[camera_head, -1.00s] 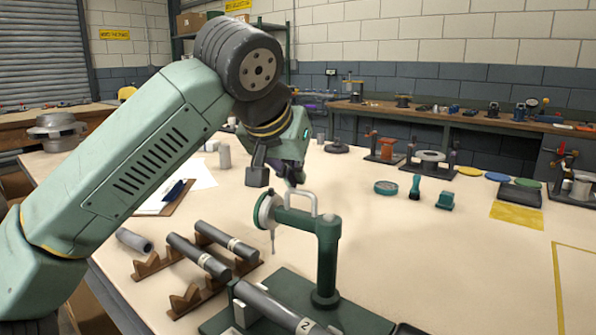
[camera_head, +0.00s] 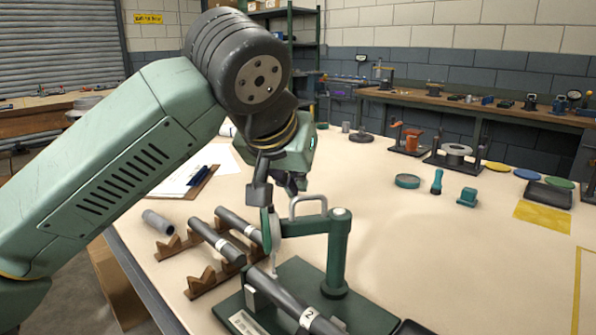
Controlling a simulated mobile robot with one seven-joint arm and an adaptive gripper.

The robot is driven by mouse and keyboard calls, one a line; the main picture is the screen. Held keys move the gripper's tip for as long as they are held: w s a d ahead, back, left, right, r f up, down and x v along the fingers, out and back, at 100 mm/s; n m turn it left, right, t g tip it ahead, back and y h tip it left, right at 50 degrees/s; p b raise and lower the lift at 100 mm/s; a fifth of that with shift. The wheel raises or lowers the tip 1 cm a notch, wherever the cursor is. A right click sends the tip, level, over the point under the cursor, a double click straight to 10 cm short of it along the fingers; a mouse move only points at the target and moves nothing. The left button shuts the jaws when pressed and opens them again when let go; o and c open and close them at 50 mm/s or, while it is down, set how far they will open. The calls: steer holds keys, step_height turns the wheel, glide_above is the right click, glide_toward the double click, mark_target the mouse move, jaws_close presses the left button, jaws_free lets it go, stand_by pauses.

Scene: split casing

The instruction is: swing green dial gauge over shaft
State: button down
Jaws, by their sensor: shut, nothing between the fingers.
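The green dial gauge (camera_head: 267,231) hangs at the left end of a green arm (camera_head: 305,225) that joins a green post (camera_head: 338,255). Its dial shows nearly edge-on. Its thin stem points down, and the tip overlaps the far end of a grey shaft (camera_head: 285,300) marked 2; I cannot tell whether they touch. A pale loop handle (camera_head: 308,203) stands on the arm. My gripper (camera_head: 292,190) is shut and empty beside the handle's left side, just above the gauge; contact with the handle is unclear.
The post and shaft share a green base (camera_head: 310,280). More grey shafts (camera_head: 215,238) lie on brown V-blocks (camera_head: 205,280) to the left. A clipboard (camera_head: 200,182) lies behind them. The tabletop right of the post is largely clear, with small green items (camera_head: 467,197) farther back.

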steer(key=shift+s+d, duration=0.25)
steer(key=shift+s, duration=0.55)
steer(key=shift+s+d, duration=0.45)
steer(key=shift+s, duration=0.4)
steer(key=shift+p, duration=0.3)
